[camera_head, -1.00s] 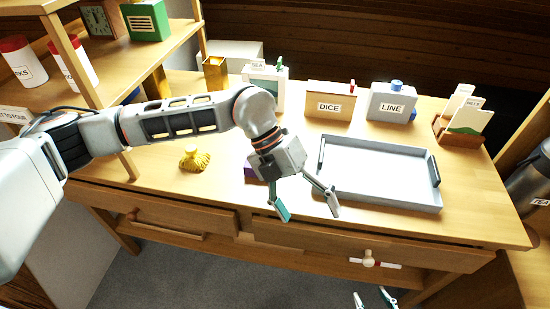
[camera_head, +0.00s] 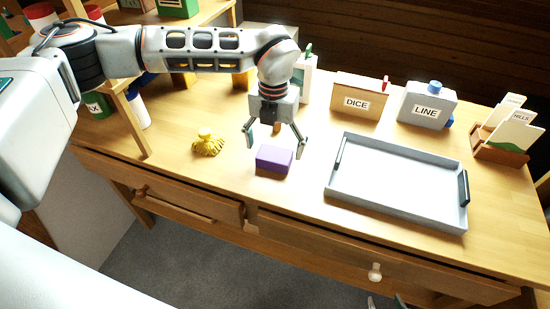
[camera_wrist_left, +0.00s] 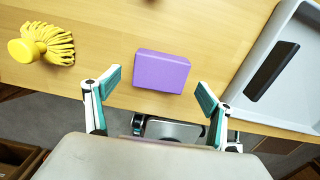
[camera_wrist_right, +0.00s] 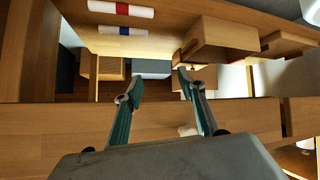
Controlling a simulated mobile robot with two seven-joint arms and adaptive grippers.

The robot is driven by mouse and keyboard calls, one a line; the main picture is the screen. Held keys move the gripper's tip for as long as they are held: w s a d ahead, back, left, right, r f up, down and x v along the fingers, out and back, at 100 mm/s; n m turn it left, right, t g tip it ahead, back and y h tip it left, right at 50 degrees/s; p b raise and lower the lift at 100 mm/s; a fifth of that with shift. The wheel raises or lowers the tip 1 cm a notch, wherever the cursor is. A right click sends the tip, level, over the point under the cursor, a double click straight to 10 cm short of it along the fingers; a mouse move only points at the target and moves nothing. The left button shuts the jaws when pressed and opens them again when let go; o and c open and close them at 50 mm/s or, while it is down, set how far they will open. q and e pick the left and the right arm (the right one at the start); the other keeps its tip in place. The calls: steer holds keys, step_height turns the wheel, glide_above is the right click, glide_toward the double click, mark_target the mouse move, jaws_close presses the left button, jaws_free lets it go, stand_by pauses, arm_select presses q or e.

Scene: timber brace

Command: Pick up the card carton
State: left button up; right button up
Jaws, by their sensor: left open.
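A small purple carton (camera_head: 274,160) lies on the wooden desk, left of the grey tray. It has no readable label, and I take it for the card carton. My left gripper (camera_head: 275,143) is open and points down over the carton, its fingers spread to either side. In the left wrist view the carton (camera_wrist_left: 161,72) lies ahead of and between the open fingertips (camera_wrist_left: 158,84), not gripped. My right gripper (camera_wrist_right: 160,82) is open and empty, low by the desk front; only its tips show at the bottom of the head view.
A yellow brush (camera_head: 208,145) lies left of the carton. The grey tray (camera_head: 395,208) with raised walls is at the right. The DICE box (camera_head: 357,101), LINE box (camera_head: 427,105) and a card holder (camera_head: 507,137) stand behind. A shelf is at the left.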

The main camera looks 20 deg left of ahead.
mark_target(275, 154)
arm_select(q)
step_height(275, 154, down, 4)
steer(key=shift+w+r, duration=0.1)
steer(key=shift+r, duration=0.25)
steer(key=c, duration=1.2)
steer(key=shift+r, duration=0.1)
